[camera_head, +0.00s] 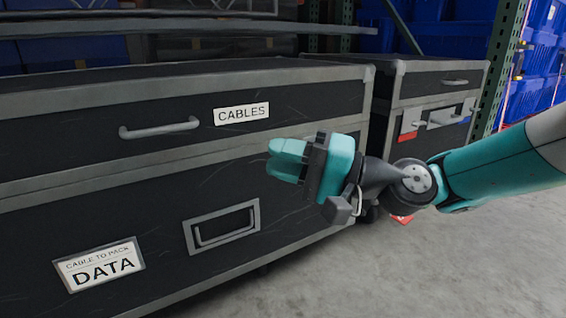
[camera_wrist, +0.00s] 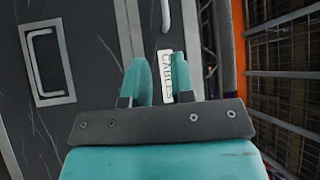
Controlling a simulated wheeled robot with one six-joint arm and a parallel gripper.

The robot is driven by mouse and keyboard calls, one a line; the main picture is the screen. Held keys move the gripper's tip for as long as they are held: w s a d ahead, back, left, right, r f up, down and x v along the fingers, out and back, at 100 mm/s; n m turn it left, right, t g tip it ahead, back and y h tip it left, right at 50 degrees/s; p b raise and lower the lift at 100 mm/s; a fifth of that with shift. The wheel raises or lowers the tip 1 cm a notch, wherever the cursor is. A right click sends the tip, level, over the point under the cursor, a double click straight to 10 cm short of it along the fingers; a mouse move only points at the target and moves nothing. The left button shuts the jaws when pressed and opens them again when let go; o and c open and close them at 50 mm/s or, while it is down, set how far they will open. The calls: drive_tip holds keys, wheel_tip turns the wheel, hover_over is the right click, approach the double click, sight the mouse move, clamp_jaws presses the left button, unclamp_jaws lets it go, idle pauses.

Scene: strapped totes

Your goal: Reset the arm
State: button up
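My gripper (camera_head: 273,158) is teal with a dark grey mount. It is held in front of the black case (camera_head: 100,215) and points left in the head view. In the wrist view my gripper (camera_wrist: 160,62) shows two teal fingers with a gap between them, and the gap is empty. The "CABLES" label (camera_wrist: 166,78) shows through this gap, behind the fingers. The same label (camera_head: 241,114) is on the case's upper part in the head view. My arm reaches in from the right, bent at the wrist.
The case has a bar handle (camera_head: 159,129), a recessed handle (camera_head: 222,226) and a "DATA" label (camera_head: 99,265). A second black case (camera_head: 436,90) stands to the right. Behind are a rack post (camera_head: 500,62) and blue totes (camera_head: 541,60). Grey floor (camera_head: 480,260) is clear at lower right.

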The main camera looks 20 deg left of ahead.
drive_tip(key=s+d+r+n+t+h+p, duration=0.1)
drive_tip(key=s+d+r+n+h+p, duration=0.1)
drive_tip(key=d+r+h+p, duration=0.4)
drive_tip(key=s+d+r+n+t+h+p, duration=0.1)
drive_tip(key=s+d+r+n+p, duration=0.15)
drive_tip(key=d+r+p, duration=0.45)
drive_tip(key=s+d+r+h+p, duration=0.4)
drive_tip(key=s+d+r+p, duration=0.15)
drive_tip(key=d+p, duration=0.35)
drive_tip(key=s+d+r+h+p, duration=0.4)
drive_tip(key=s+d+p, duration=0.2)
drive_tip(key=d+p, duration=0.25)
wheel_tip(320, 180, up, 37)
drive_tip(key=p, duration=3.7)
drive_tip(key=shift+m+t, duration=0.4)
drive_tip(key=shift+m, duration=0.05)
drive_tip(key=shift+d+f, duration=0.1)
